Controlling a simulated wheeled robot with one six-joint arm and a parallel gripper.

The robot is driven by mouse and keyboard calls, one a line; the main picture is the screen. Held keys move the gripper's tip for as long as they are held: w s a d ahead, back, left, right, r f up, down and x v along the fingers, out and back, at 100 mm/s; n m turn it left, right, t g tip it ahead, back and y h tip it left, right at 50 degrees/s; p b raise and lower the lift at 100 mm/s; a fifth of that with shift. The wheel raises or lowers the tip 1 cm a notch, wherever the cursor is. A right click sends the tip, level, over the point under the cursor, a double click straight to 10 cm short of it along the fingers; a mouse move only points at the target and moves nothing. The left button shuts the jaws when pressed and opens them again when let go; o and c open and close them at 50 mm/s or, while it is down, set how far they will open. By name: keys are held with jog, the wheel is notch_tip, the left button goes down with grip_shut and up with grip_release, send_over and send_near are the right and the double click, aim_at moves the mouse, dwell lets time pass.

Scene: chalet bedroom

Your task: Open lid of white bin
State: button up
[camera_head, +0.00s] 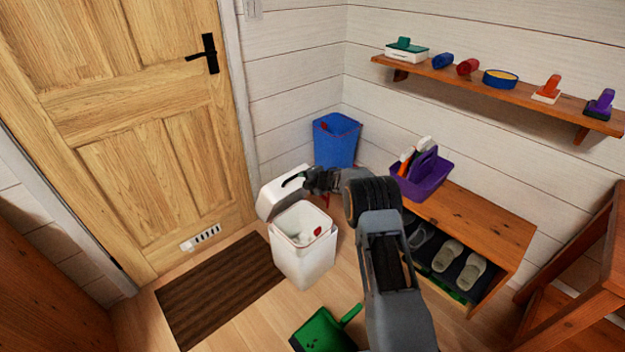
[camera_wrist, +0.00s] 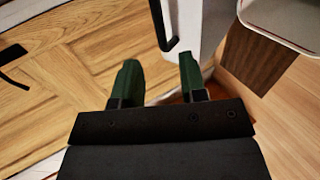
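The white bin (camera_head: 303,262) stands on the floor next to the doormat, its top open. Inside it I see a red item and pale items. Its white lid (camera_head: 272,201) is raised and tilted back at the bin's far left side. The lid also shows in the wrist view (camera_wrist: 207,30). A black handle (camera_wrist: 169,42) is on the lid. My gripper (camera_wrist: 158,80) has its two dark green fingers apart with nothing seen between them. The handle lies just beyond the fingertips. In the head view my gripper is beside the lid, partly hidden by my wrist.
A blue bin (camera_head: 336,142) stands in the corner. A purple caddy (camera_head: 421,176) sits on the wooden shoe bench (camera_head: 480,222) at right. A green dustpan (camera_head: 322,332) lies on the floor in front. A brown doormat (camera_head: 220,290) lies by the wooden door (camera_head: 130,120).

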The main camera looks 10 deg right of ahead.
jog(key=shift+v, duration=2.3)
jog(key=shift+c, duration=0.5)
